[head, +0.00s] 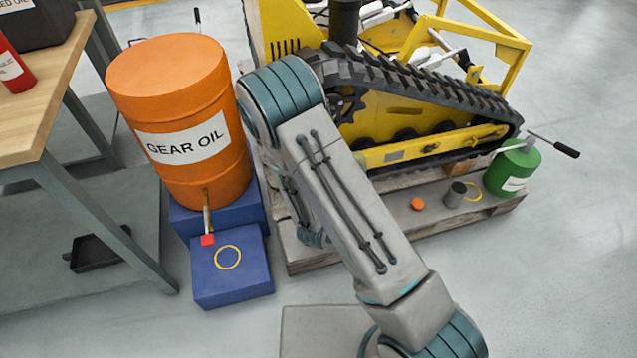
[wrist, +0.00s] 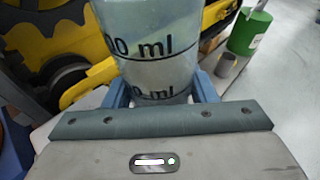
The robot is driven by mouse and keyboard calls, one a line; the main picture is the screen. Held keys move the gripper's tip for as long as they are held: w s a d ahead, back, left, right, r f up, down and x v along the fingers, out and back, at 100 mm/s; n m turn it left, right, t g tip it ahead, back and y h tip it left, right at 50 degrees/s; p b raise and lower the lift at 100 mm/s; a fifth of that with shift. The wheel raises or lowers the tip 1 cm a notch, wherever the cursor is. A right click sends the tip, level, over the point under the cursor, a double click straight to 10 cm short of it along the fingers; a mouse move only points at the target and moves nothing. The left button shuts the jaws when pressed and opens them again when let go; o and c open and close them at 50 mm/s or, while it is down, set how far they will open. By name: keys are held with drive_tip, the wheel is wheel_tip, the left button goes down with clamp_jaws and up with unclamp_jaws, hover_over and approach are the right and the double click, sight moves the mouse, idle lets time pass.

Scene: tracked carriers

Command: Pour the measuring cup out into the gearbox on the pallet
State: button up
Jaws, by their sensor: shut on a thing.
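In the wrist view my gripper (wrist: 161,92) has its two blue fingers on either side of a clear measuring cup (wrist: 148,50) with dark "ml" markings, and is shut on it. The cup's rim is out of the picture, and I cannot tell how full it is. In the head view my arm hides both gripper and cup. A yellow tracked carrier (head: 400,135) stands on the wooden pallet (head: 400,222). I cannot make out for sure which part is the gearbox. A short grey cylinder (head: 456,195) stands on the pallet, also in the wrist view (wrist: 227,65).
An orange cap-like piece (head: 417,204) and a green can (head: 512,170) with a long spout are on the pallet. An orange gear oil drum (head: 180,110) with a tap stands left, above a blue block (head: 232,280) with a yellow ring. A workbench (head: 35,120) is far left.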

drive_tip(key=shift+w+a+r+n+h+p, duration=0.15)
drive_tip(key=shift+n+h+p, duration=0.2)
drive_tip(key=shift+n, duration=0.2)
drive_tip(key=shift+s+a+r+n+h+p, duration=0.15)
drive_tip(key=shift+n+h+p, duration=0.1)
drive_tip(key=shift+n+p, duration=0.25)
drive_tip(key=shift+w+a+f+n+h, duration=0.15)
drive_tip(key=shift+a+n+h, duration=0.15)
drive_tip(key=shift+n, duration=0.4)
drive_tip(key=shift+w+a+r+n+h, duration=0.15)
drive_tip(key=shift+a+n+h, duration=0.15)
drive_tip(key=shift+n, duration=0.35)
drive_tip(key=shift+d+f+n, duration=0.2)
drive_tip(key=shift+n, duration=0.4)
drive_tip(key=shift+s+d+f+n+t+h+b, duration=0.15)
drive_tip(key=shift+n+h+b, duration=0.1)
drive_tip(key=shift+n, duration=0.2)
drive_tip(key=shift+d+f+n+t+h+b, duration=0.15)
drive_tip(key=shift+n+h+b, duration=0.1)
drive_tip(key=shift+n, duration=0.2)
drive_tip(key=shift+f+n+t+h+b, duration=0.15)
drive_tip(key=shift+f+n+t+b, duration=0.1)
drive_tip(key=shift+n+b, duration=0.4)
drive_tip(key=shift+f+n+t+h+b, duration=0.2)
drive_tip(key=shift+n+b, duration=0.15)
drive_tip(key=shift+n, duration=0.5)
idle(1.4)
drive_tip(key=shift+r+p, duration=0.2)
drive_tip(key=shift+p, duration=0.1)
idle(0.9)
